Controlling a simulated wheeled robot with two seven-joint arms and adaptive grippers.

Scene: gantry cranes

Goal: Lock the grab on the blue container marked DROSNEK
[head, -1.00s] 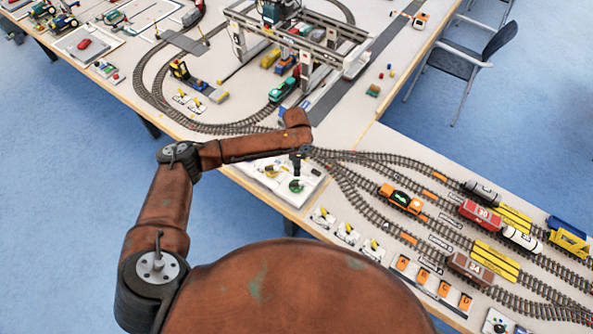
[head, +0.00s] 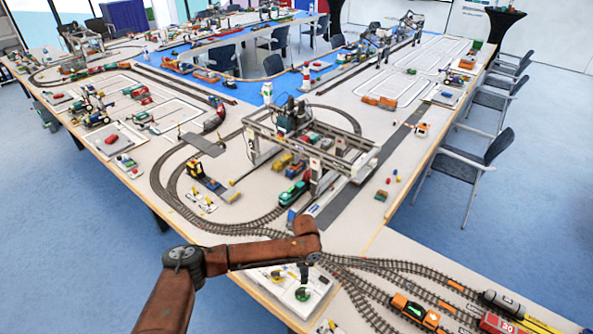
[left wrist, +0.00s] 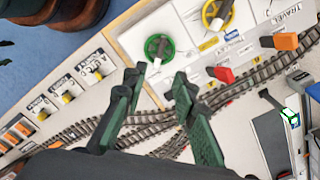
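The gantry crane (head: 262,134) stands over the tracks, with a dark trolley (head: 291,113) on top. Containers and a green engine (head: 292,194) are under or beside it. I cannot read DROSNEK anywhere or pick out that container, and the grab is too small to make out. The white control panel (head: 322,283) sits at the table's near edge. It has a green wheel (left wrist: 158,48), a yellow wheel (left wrist: 217,14), a red lever (left wrist: 222,74) and an orange lever (left wrist: 284,41). My left gripper (left wrist: 161,76) is open and empty, its fingertips close by the green wheel.
Curving tracks (head: 380,266) run right of the panel, with an orange engine (head: 413,309) on them. Small yellow-lever switch boxes (left wrist: 68,96) line the table edge. Chairs (head: 470,165) stand right of the table.

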